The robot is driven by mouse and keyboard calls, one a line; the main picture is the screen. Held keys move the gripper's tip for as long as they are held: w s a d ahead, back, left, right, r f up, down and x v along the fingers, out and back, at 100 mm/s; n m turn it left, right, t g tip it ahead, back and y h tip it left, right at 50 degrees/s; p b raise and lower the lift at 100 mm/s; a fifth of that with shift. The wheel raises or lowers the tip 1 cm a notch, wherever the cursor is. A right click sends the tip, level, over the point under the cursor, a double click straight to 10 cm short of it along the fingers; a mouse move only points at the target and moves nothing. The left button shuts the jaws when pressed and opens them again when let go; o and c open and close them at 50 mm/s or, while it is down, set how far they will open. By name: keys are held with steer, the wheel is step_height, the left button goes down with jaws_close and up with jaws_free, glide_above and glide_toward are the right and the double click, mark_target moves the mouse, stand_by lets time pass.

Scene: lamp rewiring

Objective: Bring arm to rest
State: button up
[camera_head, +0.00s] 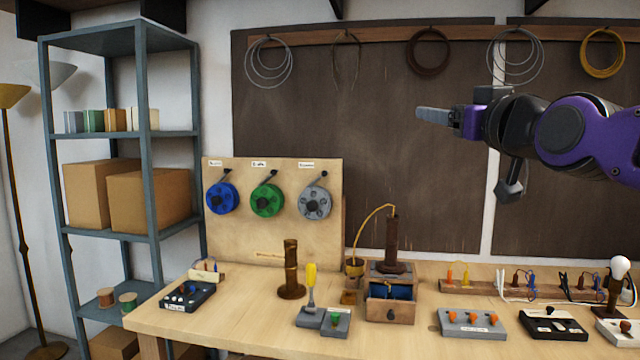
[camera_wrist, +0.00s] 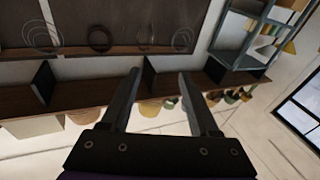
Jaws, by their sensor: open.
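My gripper (camera_head: 433,115) is at the right of the head view, raised well above the workbench and pointing left. My purple and black arm comes in from the right edge. In the wrist view my gripper (camera_wrist: 158,90) shows two dark fingers spread apart with nothing between them. The fingers touch nothing.
A pegboard with blue, green and grey spools (camera_head: 265,200) stands at the back. A metal shelf (camera_head: 145,135) with boxes is at the left. A screwdriver (camera_head: 311,285), switch blocks (camera_head: 472,321) and a light bulb (camera_head: 620,265) are on the bench. The air around my gripper is clear.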

steer(key=s+a+f+m+g+h, duration=0.1)
steer(key=s+f+g, duration=0.3)
steer(key=s+f, duration=0.3)
steer(key=s+a+f+m+g+h, duration=0.1)
steer(key=s+f+g, duration=0.4)
steer(key=f, duration=1.3)
steer(key=s+a+f+m+g+h, duration=0.1)
steer(key=s+f+g, duration=0.3)
steer(key=s+f, duration=0.4)
step_height(320, 180, down, 4)
steer(key=shift+s+a+f+g+b, duration=0.15)
steer(key=shift+s+a+g+b, duration=0.2)
steer(key=shift+a, duration=0.2)
steer(key=shift+w, duration=0.1)
